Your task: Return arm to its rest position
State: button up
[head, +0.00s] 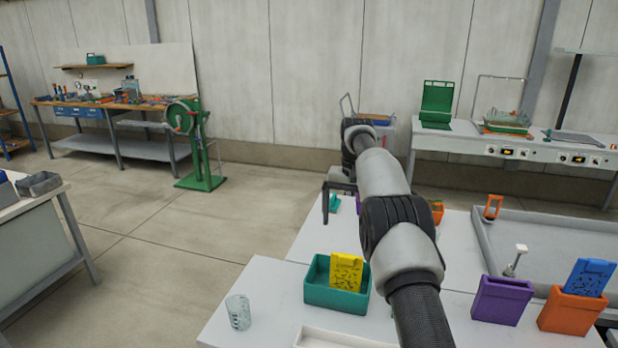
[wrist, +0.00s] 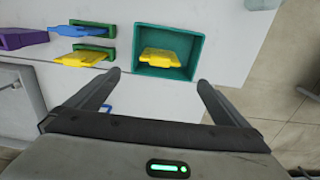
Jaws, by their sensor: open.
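My arm reaches out over the white table from the lower right of the head view. My gripper (head: 338,203) shows at its far end, with dark fingers. In the wrist view my gripper (wrist: 158,84) has its two fingers wide apart with nothing between them. Beyond the fingertips in that view lies a teal bin (wrist: 195,75) with a yellow card-like piece (wrist: 160,58) inside. In the head view a teal bin (head: 318,295) with a yellow piece (head: 346,270) stands on the near table, left of my arm.
A clear patterned glass (head: 238,311) stands near the table's left corner. Right of my arm are a purple holder (head: 502,300), an orange holder (head: 568,312) with a blue piece (head: 589,277), and a grey tray (head: 540,238). Open floor (head: 150,240) lies to the left.

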jog(key=s+r+t+p, duration=0.1)
jog(key=s+r, duration=0.3)
jog(key=r, duration=0.4)
jog(key=s+r+t, duration=0.1)
jog(key=s+r, duration=0.3)
jog(key=r, duration=0.5)
jog(key=s+r+n+t+p, duration=0.1)
jog(key=s+r, duration=0.6)
jog(key=s, duration=0.4)
jog(key=s+f+n+t+p, duration=0.1)
jog(key=s+f, duration=0.2)
jog(key=s, duration=1)
jog(key=s+f+n+t+p, duration=0.1)
jog(key=s+f, duration=0.2)
jog(key=s, duration=0.9)
jog(key=shift+s, duration=0.4)
jog(key=shift+f, duration=0.1)
